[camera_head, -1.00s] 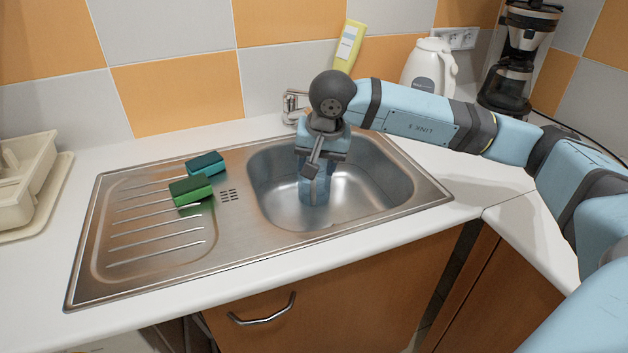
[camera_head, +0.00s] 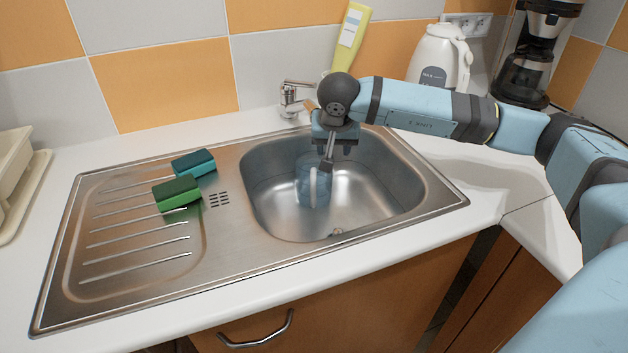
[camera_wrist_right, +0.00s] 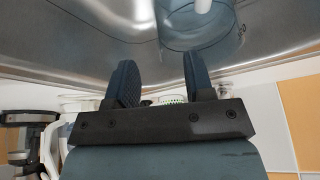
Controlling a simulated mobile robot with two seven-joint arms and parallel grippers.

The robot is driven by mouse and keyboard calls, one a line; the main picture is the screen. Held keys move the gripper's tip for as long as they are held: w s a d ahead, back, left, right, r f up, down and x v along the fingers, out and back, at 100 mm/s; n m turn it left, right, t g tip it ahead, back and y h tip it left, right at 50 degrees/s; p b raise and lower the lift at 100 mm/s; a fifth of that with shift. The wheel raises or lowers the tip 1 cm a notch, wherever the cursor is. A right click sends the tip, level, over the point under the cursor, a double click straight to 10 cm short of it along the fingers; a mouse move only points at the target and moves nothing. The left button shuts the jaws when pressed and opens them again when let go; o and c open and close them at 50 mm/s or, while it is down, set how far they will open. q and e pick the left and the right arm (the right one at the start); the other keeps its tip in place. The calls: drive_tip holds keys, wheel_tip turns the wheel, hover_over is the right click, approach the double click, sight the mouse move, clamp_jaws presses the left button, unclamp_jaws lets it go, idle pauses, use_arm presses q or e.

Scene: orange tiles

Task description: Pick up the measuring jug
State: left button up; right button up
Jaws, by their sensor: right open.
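The measuring jug (camera_head: 305,188) is a clear, bluish vessel with a pale handle. It stands in the sink basin, towards its left side, partly behind my right gripper. In the right wrist view the jug (camera_wrist_right: 195,30) shows at the top, cut off by the frame edge, just beyond the fingertips. My right gripper (camera_head: 327,160) hangs over the basin, pointing down, at the jug's upper right. In the right wrist view its two dark fingers (camera_wrist_right: 158,68) are apart with nothing between them. My left gripper is not in view.
The steel sink (camera_head: 400,222) has a raised rim and a tap (camera_head: 292,98) behind it. A green sponge (camera_head: 177,193) and a teal sponge (camera_head: 194,163) lie on the drainboard. A yellow bottle (camera_head: 350,38), white kettle (camera_head: 440,62) and coffee maker (camera_head: 528,60) stand behind my right arm.

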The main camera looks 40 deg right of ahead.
drive_tip(key=b+x, duration=0.1)
drive_tip(key=x, duration=0.4)
drive_tip(key=shift+w+f, duration=0.15)
drive_tip(key=shift+w, duration=0.1)
clamp_jaws()
drive_tip(key=shift+a+r, duration=0.1)
drive_tip(key=shift+r, duration=0.1)
idle(1.0)
